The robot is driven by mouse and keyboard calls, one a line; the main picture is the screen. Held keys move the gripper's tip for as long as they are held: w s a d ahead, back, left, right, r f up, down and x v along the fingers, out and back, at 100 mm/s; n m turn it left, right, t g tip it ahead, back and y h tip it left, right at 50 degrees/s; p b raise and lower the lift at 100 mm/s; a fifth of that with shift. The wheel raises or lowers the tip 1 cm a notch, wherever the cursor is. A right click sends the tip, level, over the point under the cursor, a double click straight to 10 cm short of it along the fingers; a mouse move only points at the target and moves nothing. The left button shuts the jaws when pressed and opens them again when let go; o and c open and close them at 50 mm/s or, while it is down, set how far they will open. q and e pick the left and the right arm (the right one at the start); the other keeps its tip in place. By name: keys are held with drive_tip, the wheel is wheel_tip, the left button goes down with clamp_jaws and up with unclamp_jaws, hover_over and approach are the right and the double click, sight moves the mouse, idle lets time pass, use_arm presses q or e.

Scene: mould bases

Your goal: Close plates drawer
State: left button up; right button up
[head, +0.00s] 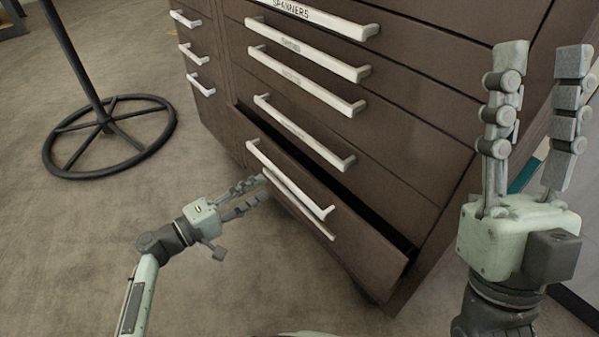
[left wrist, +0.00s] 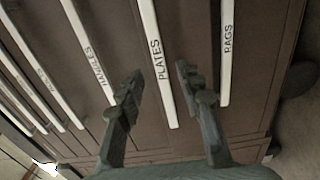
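The plates drawer (head: 375,255) is a low drawer of the brown cabinet and stands partly open, with a dark gap along its top edge. Its pale bar handle, labelled PLATES (left wrist: 158,62), lies between the fingers of my left gripper (left wrist: 159,72) in the left wrist view; I cannot tell whether they touch it. In the head view my left gripper (head: 262,190) is open and empty, close to the left end of the plates handle (head: 290,180). My right gripper (head: 542,52) is open and empty, fingers pointing up, at the right beside the cabinet.
The RAGS handle (left wrist: 227,50) is just beyond the right finger in the left wrist view. Several shut drawers, one labelled SPANNERS (head: 310,15), lie above. A black round stand base (head: 110,135) is at the left. The floor in front is clear.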

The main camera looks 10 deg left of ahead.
sight(280, 178)
use_arm(q)
drive_tip(key=x, duration=0.7)
drive_tip(key=shift+w+d, duration=0.15)
drive_tip(key=shift+c, duration=0.5)
clamp_jaws()
